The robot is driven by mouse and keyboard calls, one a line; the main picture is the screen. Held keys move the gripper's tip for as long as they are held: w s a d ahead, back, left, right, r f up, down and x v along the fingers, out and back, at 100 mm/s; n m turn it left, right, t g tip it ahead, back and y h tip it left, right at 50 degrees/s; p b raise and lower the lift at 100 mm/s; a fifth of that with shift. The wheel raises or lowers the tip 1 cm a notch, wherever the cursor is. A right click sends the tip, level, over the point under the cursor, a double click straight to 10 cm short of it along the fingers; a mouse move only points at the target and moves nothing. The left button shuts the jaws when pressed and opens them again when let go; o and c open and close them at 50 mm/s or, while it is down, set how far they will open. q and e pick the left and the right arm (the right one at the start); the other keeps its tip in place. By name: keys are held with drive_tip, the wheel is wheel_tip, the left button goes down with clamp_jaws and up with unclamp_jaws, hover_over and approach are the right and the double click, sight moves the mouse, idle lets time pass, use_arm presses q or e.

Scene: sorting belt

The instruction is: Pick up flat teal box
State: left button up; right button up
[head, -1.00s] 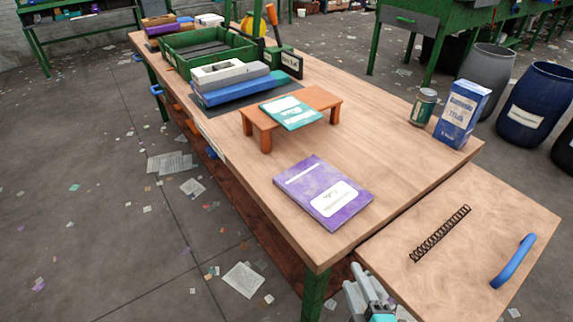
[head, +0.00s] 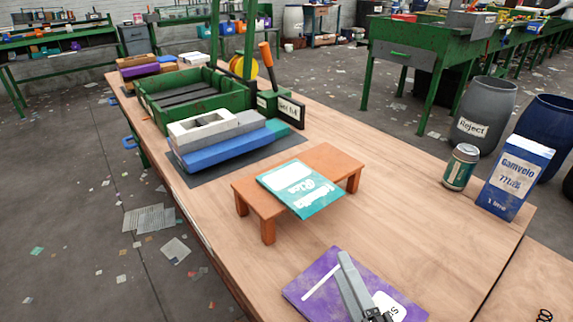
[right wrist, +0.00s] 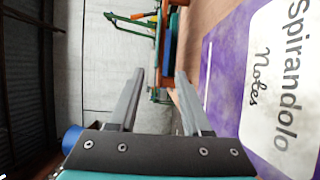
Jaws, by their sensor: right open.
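The flat teal box (head: 305,197) with white labels lies on a small orange-brown wooden stand (head: 330,160) in the head view. One end of it overhangs the stand's near edge. My right gripper (head: 345,258) is over the purple notebook, nearer than the stand and apart from the teal box. In the right wrist view its two grey fingers (right wrist: 157,80) are spread with nothing between them. I cannot make out the teal box in that view. My left gripper is not in view.
The purple notebook (head: 322,278) lies in front of the stand, partly hidden by my gripper; it also fills the right of the wrist view (right wrist: 222,90). A can (head: 461,168) and blue milk carton (head: 514,178) stand right. Stacked boxes (head: 225,149) and a green crate (head: 150,105) are behind.

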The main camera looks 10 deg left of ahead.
drive_tip(key=shift+w+a, duration=0.25)
drive_tip(key=shift+w, duration=0.45)
drive_tip(key=b, duration=0.2)
approach(321, 210)
drive_tip(key=x, duration=0.5)
drive_tip(key=shift+a+f, duration=0.15)
drive_tip(key=shift+a, duration=0.35)
drive_tip(key=shift+w, duration=0.4)
drive_tip(key=x, duration=0.2)
drive_tip(key=b+x, duration=0.1)
drive_tip(key=shift+w+d, duration=0.2)
drive_tip(key=shift+w, duration=0.3)
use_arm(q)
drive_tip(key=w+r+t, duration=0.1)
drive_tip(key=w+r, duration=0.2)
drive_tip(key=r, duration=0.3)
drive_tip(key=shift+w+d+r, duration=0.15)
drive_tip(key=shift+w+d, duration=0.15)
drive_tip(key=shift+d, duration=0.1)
use_arm(e)
drive_tip(key=shift+w+a, duration=0.2)
drive_tip(key=shift+w, duration=0.15)
drive_tip(key=shift+r, duration=0.25)
clamp_jaws()
